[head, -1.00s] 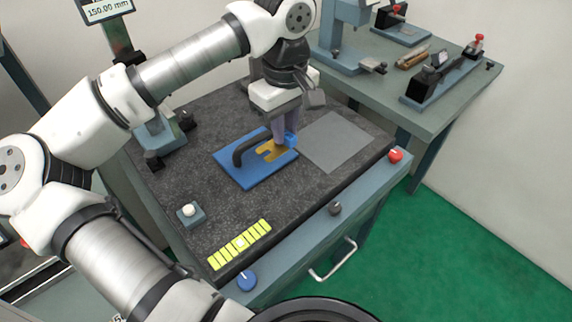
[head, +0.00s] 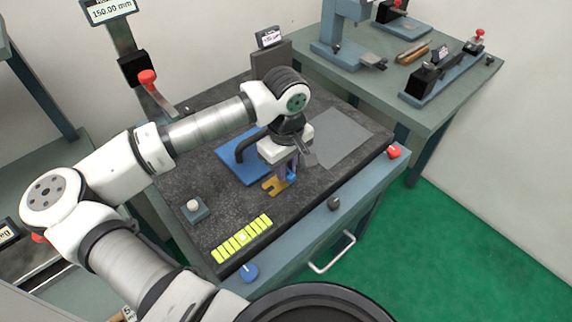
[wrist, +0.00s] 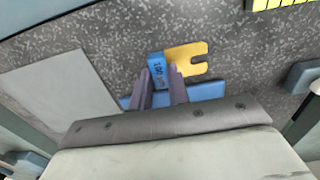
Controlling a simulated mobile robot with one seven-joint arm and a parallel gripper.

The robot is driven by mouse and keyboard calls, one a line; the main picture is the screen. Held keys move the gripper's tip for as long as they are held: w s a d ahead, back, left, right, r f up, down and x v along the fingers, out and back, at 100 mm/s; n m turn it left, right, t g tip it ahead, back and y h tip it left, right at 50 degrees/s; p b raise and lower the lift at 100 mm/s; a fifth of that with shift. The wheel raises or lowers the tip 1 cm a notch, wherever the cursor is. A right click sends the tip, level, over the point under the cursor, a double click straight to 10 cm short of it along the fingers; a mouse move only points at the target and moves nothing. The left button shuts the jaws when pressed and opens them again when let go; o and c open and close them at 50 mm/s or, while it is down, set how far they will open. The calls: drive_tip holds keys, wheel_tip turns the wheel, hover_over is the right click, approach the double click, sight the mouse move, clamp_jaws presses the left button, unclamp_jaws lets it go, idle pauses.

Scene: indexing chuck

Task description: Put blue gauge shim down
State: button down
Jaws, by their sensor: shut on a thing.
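The gauge shim has a blue tab and a flat yellow forked end (head: 273,186). My gripper (head: 288,172) points down and is shut on the blue tab, which is mostly hidden by the fingers in the head view. In the wrist view the blue tab (wrist: 157,69), with a printed marking, sits at the fingertips (wrist: 160,80), and the yellow fork (wrist: 187,60) sticks out to the right. The shim is over the dark speckled plate, in front of the blue board (head: 232,165). I cannot tell whether it touches the surface.
The blue board carries a dark curved handle (head: 248,142). A plain grey pad (head: 345,138) lies to the right. A yellow-green segmented strip (head: 242,239) and a small box with a white button (head: 194,209) are at the front left. Bare speckled surface lies between.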

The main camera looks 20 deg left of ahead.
drive_tip(key=shift+f, duration=0.15)
drive_tip(key=c, duration=1.3)
unclamp_jaws()
drive_tip(key=shift+c, duration=0.2)
